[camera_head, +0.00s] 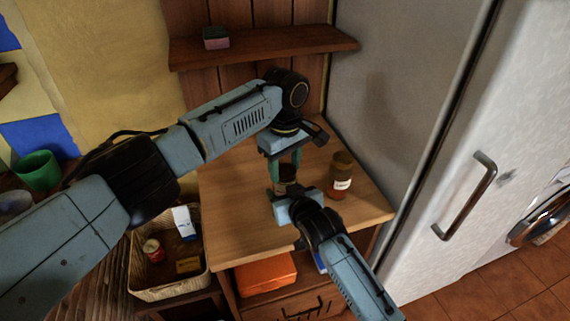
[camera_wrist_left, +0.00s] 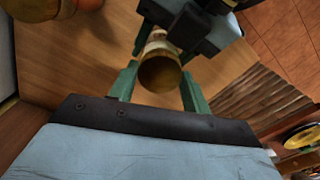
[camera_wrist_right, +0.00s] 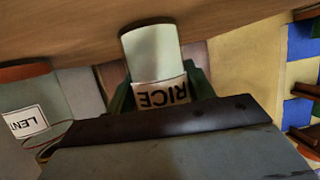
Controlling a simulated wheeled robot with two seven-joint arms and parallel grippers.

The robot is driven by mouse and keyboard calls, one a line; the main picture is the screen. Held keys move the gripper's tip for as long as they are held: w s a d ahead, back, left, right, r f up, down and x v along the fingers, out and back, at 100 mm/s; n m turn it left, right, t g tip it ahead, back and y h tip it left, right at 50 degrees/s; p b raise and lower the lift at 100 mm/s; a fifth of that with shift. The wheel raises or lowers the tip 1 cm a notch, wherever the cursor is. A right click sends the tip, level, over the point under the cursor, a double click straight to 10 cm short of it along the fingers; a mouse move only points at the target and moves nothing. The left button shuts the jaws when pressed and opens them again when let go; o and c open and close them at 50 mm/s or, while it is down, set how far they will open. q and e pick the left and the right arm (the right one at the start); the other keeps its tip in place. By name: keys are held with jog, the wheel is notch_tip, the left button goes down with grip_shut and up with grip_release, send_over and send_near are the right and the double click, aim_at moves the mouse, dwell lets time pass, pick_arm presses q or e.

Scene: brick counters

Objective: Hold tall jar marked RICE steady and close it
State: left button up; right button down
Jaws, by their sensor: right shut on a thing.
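The tall jar marked RICE stands on the wooden counter and is mostly hidden by my grippers in the head view (camera_head: 287,174). Its label and pale body show in the right wrist view (camera_wrist_right: 152,52). My right gripper (camera_wrist_right: 158,95) is shut on the jar around the label. My left gripper (camera_head: 285,170) points down from above, its green fingers apart on either side of the jar's top. In the left wrist view the jar's round brownish top (camera_wrist_left: 160,73) lies between these fingers (camera_wrist_left: 158,88); I cannot tell whether it is a lid or the open mouth.
A second jar (camera_head: 341,176), labelled LEN... in the right wrist view (camera_wrist_right: 25,112), stands to the right on the counter (camera_head: 240,215). A wicker basket (camera_head: 140,275) with packages is at the lower left. A fridge (camera_head: 400,130) bounds the right side; a shelf (camera_head: 270,46) is behind.

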pick_arm(q)
jog(key=c, duration=0.5)
jog(key=m, duration=1.3)
jog(key=shift+m, duration=0.3)
jog(key=o, duration=1.1)
jog(key=shift+r, duration=2.25)
jog(key=shift+c, duration=0.5)
